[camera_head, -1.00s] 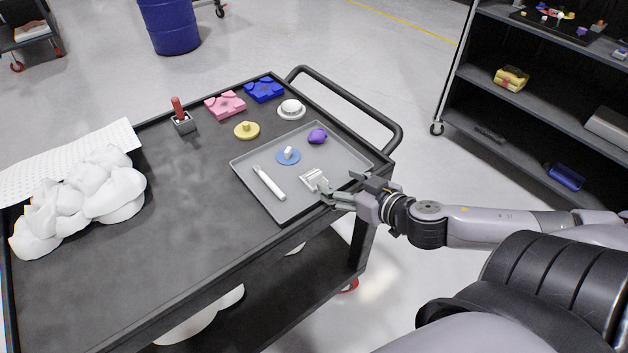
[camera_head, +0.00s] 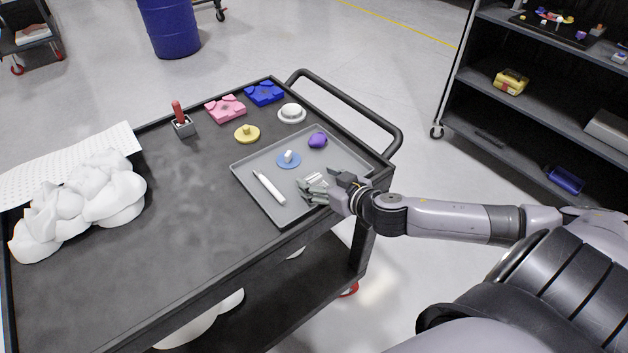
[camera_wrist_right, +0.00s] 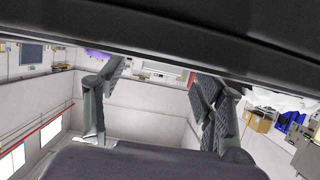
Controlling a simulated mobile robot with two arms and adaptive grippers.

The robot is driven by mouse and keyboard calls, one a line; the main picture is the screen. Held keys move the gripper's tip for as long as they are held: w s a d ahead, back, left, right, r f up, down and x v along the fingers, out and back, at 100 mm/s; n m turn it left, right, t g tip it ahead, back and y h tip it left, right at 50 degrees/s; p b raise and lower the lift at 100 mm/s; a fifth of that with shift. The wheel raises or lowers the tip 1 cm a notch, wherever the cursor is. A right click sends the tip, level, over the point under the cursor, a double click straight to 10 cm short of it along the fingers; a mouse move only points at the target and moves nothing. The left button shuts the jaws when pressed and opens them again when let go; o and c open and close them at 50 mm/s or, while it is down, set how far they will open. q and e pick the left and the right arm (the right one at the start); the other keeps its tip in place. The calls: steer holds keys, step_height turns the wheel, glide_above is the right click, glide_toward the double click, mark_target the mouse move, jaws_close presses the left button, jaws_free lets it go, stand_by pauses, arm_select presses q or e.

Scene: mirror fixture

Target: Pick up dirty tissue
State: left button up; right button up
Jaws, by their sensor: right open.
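A small crumpled white and grey piece (camera_head: 316,178), perhaps the tissue, lies on the grey tray (camera_head: 240,172) near its right side. My right gripper (camera_head: 308,190) is open beside it, low over the tray, and its fingers partly hide the piece. I cannot tell whether they touch it. In the right wrist view my right gripper (camera_wrist_right: 152,105) shows two spread fingers with nothing held between them. My left gripper is not in view.
The tray also holds a white pen-like stick (camera_head: 268,187), a blue disc (camera_head: 288,160) and a purple lump (camera_head: 318,140). The black cart (camera_head: 190,205) has a white pile (camera_head: 85,200) at left and a handle (camera_head: 365,120) at right. The cart's middle is clear.

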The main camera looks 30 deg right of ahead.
steer(key=shift+w+f, duration=0.2)
steer(key=shift+w, duration=0.25)
steer(key=shift+c, duration=0.2)
steer(key=c, duration=0.8)
